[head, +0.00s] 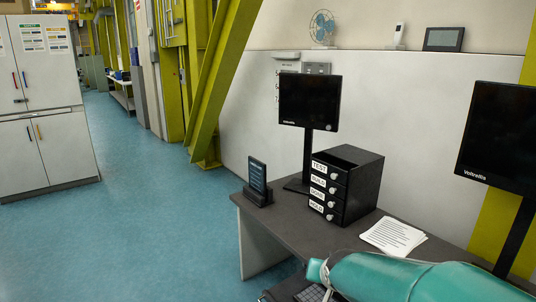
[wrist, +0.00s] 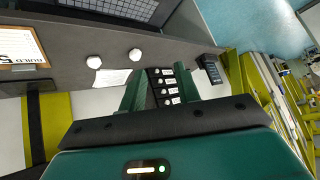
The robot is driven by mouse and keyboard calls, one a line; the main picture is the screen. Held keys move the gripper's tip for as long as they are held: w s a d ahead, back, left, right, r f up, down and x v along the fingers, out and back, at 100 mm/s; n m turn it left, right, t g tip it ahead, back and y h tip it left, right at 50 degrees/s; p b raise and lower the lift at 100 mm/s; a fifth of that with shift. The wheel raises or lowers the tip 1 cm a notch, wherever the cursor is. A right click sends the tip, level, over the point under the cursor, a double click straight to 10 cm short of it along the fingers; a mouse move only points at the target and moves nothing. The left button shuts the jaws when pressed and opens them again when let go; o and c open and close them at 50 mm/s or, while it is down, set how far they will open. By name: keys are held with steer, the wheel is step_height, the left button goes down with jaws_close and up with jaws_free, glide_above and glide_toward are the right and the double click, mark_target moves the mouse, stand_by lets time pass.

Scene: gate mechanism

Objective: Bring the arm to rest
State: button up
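My gripper (wrist: 160,85) shows in the wrist view. Its two dark green fingers stand apart with a gap between them, and nothing is held. Through the gap I see the black drawer unit (wrist: 163,88) beyond the fingers; I cannot tell the exact distance. In the head view a teal part of my arm (head: 415,280) crosses the bottom right, in front of the desk. My gripper is outside the head view.
The grey desk (head: 290,226) carries the black drawer unit (head: 346,185), a small dark tablet stand (head: 258,183), papers (head: 394,236) and a monitor (head: 309,102). Another monitor (head: 497,135) stands at right. Blue floor (head: 140,215) is clear between the desk and the white cabinet (head: 40,100).

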steer(key=s+r+n+g, duration=0.1)
steer(key=s+r, duration=0.2)
steer(key=s, duration=0.8)
steer(key=s+d+r+n+g, duration=0.1)
steer(key=s+r, duration=0.3)
steer(key=s, duration=0.8)
steer(key=shift+d+r+n+g, duration=0.15)
steer(key=shift+d+n+g, duration=0.15)
steer(key=shift+g, duration=0.1)
